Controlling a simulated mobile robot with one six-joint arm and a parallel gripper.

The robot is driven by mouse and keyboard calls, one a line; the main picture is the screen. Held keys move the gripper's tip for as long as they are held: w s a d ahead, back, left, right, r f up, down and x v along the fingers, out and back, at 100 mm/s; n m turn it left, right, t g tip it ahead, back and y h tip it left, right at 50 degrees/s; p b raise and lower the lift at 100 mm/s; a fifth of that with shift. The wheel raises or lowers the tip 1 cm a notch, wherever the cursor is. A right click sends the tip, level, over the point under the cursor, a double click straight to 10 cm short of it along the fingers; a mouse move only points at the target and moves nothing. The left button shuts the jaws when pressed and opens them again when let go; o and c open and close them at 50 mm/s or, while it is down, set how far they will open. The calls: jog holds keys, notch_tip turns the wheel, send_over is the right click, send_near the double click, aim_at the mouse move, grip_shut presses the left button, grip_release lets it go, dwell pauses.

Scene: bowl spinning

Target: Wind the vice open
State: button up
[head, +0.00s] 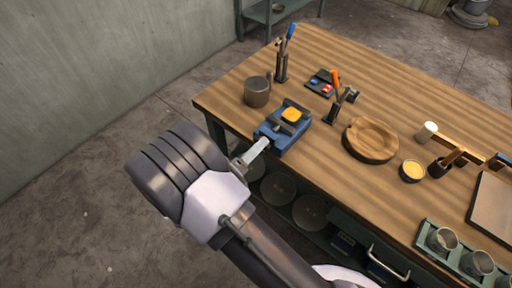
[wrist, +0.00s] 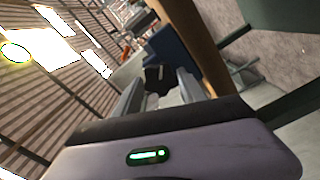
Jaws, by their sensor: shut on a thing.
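The blue vice (head: 286,128) sits at the near left edge of the table, with a yellow-orange piece (head: 291,115) at its top. My gripper (head: 263,144) reaches the vice's front from the left, over the table edge. In the wrist view my gripper (wrist: 158,82) has its two grey fingers on either side of a dark handle part (wrist: 157,74), shut on it. The blue vice body (wrist: 170,45) is just beyond. The handle is mostly hidden in the head view.
A shelf below the table holds round plates (head: 278,190). Open floor (head: 90,235) lies left of the table.

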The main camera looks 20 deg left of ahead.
jog(key=n+p, duration=0.6)
jog(key=n, duration=2)
jog(key=shift+p, duration=0.3)
jog(key=shift+n, duration=0.3)
jog(key=o, duration=1.4)
jog(key=shift+c, duration=0.2)
